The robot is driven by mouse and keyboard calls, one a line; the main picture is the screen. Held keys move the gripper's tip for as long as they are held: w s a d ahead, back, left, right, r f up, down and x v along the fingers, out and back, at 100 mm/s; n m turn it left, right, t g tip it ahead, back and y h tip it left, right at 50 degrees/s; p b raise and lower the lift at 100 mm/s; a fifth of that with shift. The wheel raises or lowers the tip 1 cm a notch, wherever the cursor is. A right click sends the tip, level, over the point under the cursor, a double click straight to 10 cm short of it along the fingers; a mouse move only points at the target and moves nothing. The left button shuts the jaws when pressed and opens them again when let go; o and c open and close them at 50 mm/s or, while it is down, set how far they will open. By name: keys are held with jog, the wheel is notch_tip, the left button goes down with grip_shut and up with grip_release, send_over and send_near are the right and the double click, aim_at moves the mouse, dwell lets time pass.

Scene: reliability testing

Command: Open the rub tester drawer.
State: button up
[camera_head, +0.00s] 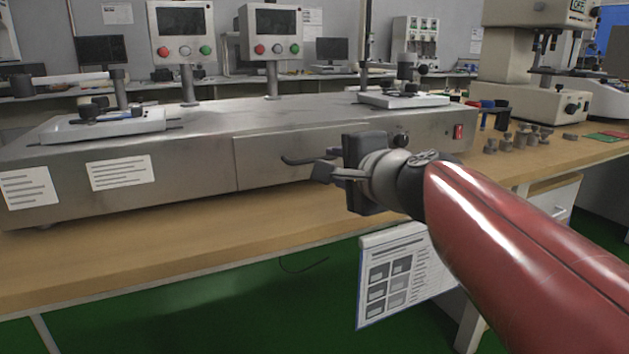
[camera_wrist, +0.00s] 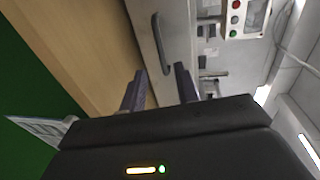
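The rub tester (camera_head: 200,165) is a long, low metal machine on the wooden bench. Its drawer front (camera_head: 262,160) is a flat panel in the front face, its edges in line with the face. In the wrist view the handle (camera_wrist: 161,45) lies ahead of my gripper's fingers (camera_wrist: 160,88). The two fingers are apart with nothing between them, and the handle appears beyond their tips.
The wooden bench (camera_head: 150,257) has bare room along its front edge. A paper chart (camera_head: 395,275) hangs below the edge. Control boxes with buttons (camera_head: 182,32) stand behind the tester. Small metal weights (camera_head: 520,138) and a beige instrument (camera_head: 520,75) are at the right.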

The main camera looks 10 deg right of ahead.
aim_at(290, 142)
jog(key=x, duration=0.7)
jog(key=shift+w+b, duration=0.35)
jog(key=shift+b, duration=0.05)
jog(key=shift+c, duration=0.4)
grip_shut()
